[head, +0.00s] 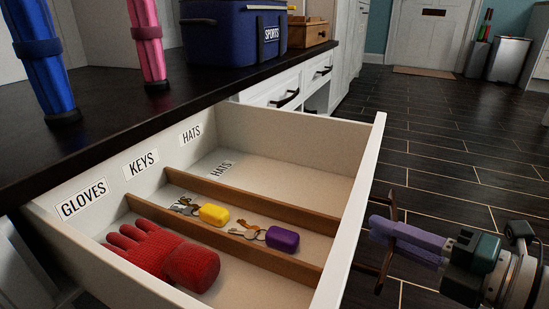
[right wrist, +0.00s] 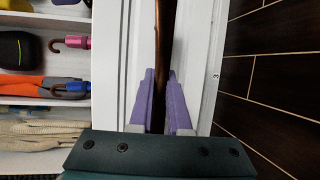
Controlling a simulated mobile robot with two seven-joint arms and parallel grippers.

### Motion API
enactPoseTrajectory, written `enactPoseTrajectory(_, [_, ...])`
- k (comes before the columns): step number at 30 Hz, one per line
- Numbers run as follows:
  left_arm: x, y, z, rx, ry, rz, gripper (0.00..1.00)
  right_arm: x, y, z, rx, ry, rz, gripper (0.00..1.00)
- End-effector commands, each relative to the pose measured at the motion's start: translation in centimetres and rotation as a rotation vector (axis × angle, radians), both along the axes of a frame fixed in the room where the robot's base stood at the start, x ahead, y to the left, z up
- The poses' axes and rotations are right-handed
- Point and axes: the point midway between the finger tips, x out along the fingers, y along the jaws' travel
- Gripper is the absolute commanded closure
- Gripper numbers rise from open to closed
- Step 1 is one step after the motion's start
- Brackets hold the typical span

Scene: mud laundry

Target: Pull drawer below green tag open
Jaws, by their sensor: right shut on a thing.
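A white drawer (head: 361,190) stands pulled out from under the dark counter in the head view. No green tag shows in either view. My right gripper (head: 376,226), with purple fingers, is at the front of this drawer, shut on its dark bar handle (head: 387,262). In the right wrist view, the fingers (right wrist: 160,75) lie on both sides of the handle (right wrist: 162,40), which runs between them. The handle's far side is partly hidden by the fingers. My left gripper is not in view.
The drawer holds a red glove (head: 165,255), yellow-tagged keys (head: 213,214) and purple-tagged keys (head: 282,237) between wooden dividers (head: 240,240). A blue bin (head: 225,30) stands on the counter (head: 120,100). Dark floor (head: 450,140) is open at right. Shelves (right wrist: 40,105) show at left in the wrist view.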

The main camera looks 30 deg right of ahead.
Motion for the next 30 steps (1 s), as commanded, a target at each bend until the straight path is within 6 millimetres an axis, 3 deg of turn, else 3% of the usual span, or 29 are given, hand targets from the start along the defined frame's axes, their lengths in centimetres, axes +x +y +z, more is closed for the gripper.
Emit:
enactPoseTrajectory(17, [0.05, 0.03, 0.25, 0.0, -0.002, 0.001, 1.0, -1.05, -0.84, 0.11, 0.001, -0.004, 0.001, 1.0])
enactPoseTrajectory(18, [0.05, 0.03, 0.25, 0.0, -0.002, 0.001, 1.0, -1.04, -0.84, 0.11, 0.001, -0.004, 0.001, 0.84])
enactPoseTrajectory(24, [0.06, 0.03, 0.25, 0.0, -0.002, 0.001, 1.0, -1.05, -0.84, 0.06, 0.002, -0.002, 0.001, 0.61])
enactPoseTrajectory(26, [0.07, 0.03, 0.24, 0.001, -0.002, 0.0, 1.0, -1.05, -0.84, 0.05, 0.001, -0.002, 0.0, 0.55])
enactPoseTrajectory(30, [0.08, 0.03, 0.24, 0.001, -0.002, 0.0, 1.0, -1.06, -0.84, 0.02, 0.001, -0.001, 0.0, 0.55])
